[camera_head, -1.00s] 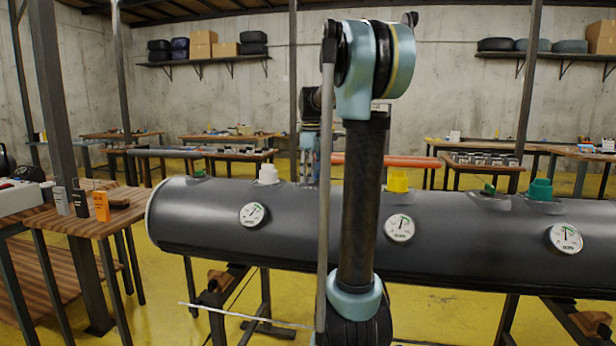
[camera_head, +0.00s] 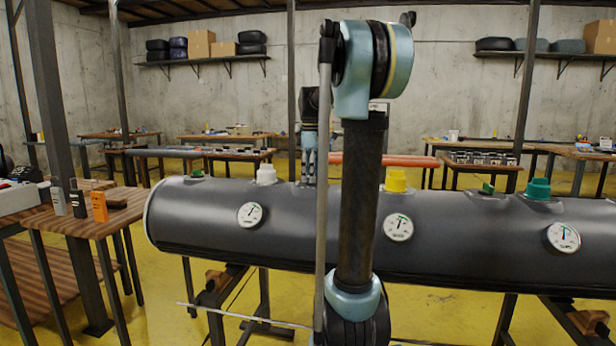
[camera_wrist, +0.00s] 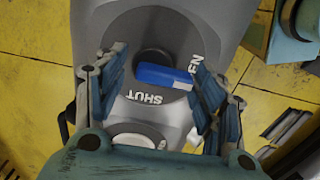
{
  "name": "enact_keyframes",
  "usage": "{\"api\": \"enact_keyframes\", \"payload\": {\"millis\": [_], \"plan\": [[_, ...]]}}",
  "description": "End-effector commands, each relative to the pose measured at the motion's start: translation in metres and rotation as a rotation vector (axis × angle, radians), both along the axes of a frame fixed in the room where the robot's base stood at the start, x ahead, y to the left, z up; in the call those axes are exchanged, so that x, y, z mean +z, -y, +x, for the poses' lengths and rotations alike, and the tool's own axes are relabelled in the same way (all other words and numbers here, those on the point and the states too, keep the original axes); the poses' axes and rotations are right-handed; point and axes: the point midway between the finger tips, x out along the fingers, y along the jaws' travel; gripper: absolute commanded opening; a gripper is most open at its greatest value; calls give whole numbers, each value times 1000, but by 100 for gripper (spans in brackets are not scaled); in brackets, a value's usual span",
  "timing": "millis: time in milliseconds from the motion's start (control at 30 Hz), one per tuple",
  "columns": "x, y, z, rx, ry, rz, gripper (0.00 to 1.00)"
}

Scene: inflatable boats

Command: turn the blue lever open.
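In the wrist view the blue lever (camera_wrist: 163,77) lies across a dark round dial (camera_wrist: 152,30) on the grey tube. Its free end points right. White lettering "SHUT" (camera_wrist: 145,97) is below it, and "OPEN", partly covered by a finger, is at its right. My gripper (camera_wrist: 158,66) is open, with one finger left of the lever and one right of it. The lever's right end is close to the right finger; I cannot tell if they touch. In the head view my gripper (camera_head: 308,168) is low over the tube's far side, and the lever is hidden.
The long grey tube (camera_head: 470,236) spans the head view and carries gauges (camera_head: 250,215), a white cap (camera_head: 266,175), a yellow cap (camera_head: 396,181) and a green cap (camera_head: 538,189). A wooden table (camera_head: 85,222) with small devices stands at left. Other workbenches line the back wall.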

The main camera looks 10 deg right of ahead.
Motion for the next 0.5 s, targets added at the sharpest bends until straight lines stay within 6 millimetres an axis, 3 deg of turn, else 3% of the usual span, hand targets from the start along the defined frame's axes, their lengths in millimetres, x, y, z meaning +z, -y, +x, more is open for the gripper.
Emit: {"api": "enact_keyframes", "payload": {"millis": [367, 500], "plan": [[1, -2, -2, 1, -3, 4, 72], [10, -2, -2, 1, -4, 5, 72]]}}
